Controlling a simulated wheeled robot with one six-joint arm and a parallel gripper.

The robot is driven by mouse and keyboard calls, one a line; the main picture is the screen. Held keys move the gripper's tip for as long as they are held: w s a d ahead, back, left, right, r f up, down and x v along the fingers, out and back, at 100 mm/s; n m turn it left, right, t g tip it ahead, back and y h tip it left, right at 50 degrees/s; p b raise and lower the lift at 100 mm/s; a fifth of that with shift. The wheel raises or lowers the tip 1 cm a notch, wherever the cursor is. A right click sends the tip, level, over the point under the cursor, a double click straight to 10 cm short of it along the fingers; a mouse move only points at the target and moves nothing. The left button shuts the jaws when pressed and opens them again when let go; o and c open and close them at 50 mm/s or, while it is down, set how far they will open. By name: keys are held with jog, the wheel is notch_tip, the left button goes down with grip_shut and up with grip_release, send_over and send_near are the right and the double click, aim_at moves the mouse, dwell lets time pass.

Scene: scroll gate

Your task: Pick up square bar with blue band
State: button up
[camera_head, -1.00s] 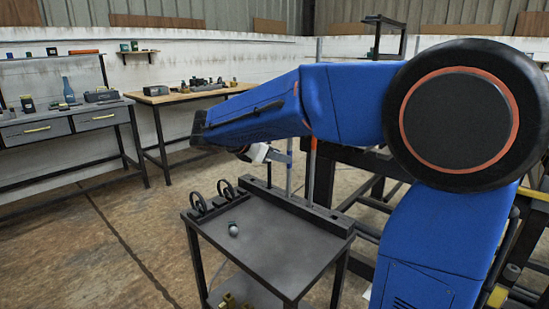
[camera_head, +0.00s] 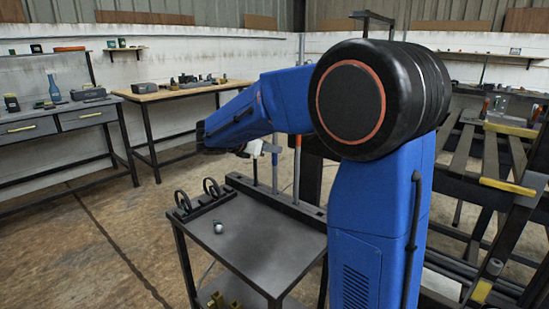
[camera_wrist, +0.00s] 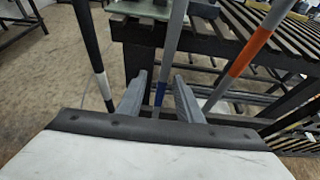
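The bar with the blue band (camera_wrist: 167,65) stands upright in the middle of a row of three in the wrist view; it is grey with a blue band low down. In the head view it also shows (camera_head: 275,172), standing in a dark rail on the cart. My gripper (camera_wrist: 158,98) is open, with one grey finger on each side of this bar, near the blue band. I cannot tell whether either finger touches it. In the head view my gripper is small and partly hidden by my arm. The bar's cross-section is hard to tell.
A bar with an orange band (camera_wrist: 248,52) stands to the right and a black-and-white bar (camera_wrist: 92,52) to the left, both close to my fingers. The dark cart (camera_head: 265,250) carries the rail (camera_head: 280,203), two black rings and a small round object (camera_head: 219,227). Workbenches stand behind.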

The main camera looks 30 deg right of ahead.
jog(key=x, duration=0.6)
jog(key=shift+s+d+f, duration=0.15)
grip_shut()
dwell(1.4)
